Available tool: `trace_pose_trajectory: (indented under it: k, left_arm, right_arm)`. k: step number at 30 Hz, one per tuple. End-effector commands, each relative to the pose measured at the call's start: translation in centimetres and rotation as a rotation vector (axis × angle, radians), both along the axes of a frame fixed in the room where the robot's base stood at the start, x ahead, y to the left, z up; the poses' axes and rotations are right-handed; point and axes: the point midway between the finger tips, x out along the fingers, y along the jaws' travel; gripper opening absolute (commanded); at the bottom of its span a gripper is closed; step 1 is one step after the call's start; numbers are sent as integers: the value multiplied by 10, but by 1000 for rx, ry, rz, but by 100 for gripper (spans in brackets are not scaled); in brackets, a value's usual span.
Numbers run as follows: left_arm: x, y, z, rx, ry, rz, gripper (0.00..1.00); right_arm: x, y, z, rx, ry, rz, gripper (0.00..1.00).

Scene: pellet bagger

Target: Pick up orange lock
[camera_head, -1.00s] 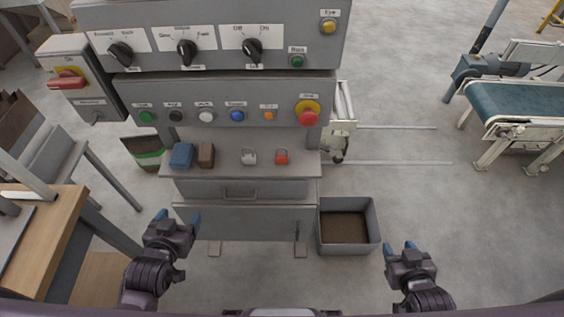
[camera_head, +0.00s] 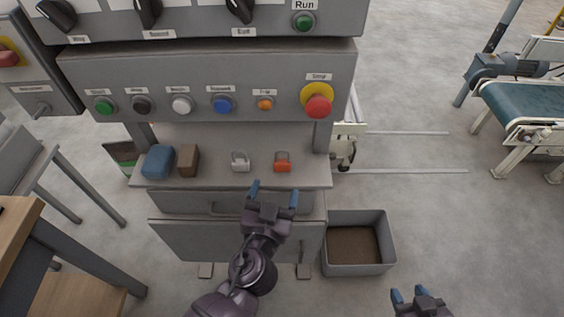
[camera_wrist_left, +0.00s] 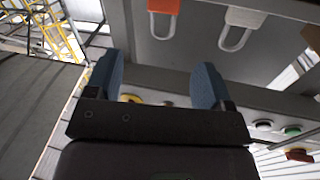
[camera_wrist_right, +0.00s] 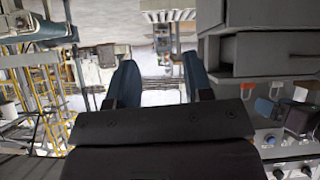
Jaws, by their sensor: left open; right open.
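The orange lock (camera_head: 282,162) lies on the grey shelf (camera_head: 220,173) of the machine, right of a white lock (camera_head: 240,162). In the left wrist view the orange lock (camera_wrist_left: 164,12) shows at the top, with its metal shackle, beside the white lock (camera_wrist_left: 243,18). My left gripper (camera_head: 273,197) is open and empty, just in front of the shelf edge and a little below the orange lock. Its fingers (camera_wrist_left: 156,82) frame nothing in the left wrist view. My right gripper (camera_head: 417,296) is open and empty at the bottom right, well away from the locks.
A blue block (camera_head: 158,163) and a brown block (camera_head: 189,161) stand on the shelf's left part. The button panel (camera_head: 215,85) overhangs the shelf. A grey bin (camera_head: 357,268) stands on the floor at right. A conveyor (camera_head: 525,108) is far right.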

Motion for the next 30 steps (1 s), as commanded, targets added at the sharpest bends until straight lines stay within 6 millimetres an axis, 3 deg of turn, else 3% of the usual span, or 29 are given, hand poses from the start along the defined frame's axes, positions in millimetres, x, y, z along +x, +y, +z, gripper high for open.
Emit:
trace_pose_trajectory:
  k: [8,18,30]
  left_arm:
    - [3,1,3,-137,12,5,75]
    - [43,-7,3,-143,11,5,75]
    - [71,-11,3,-140,12,5,75]
  right_arm:
    - [-3,0,0,3,8,-6,47]
    - [-6,0,4,4,8,-10,47]
    - [-8,0,4,5,14,-10,47]
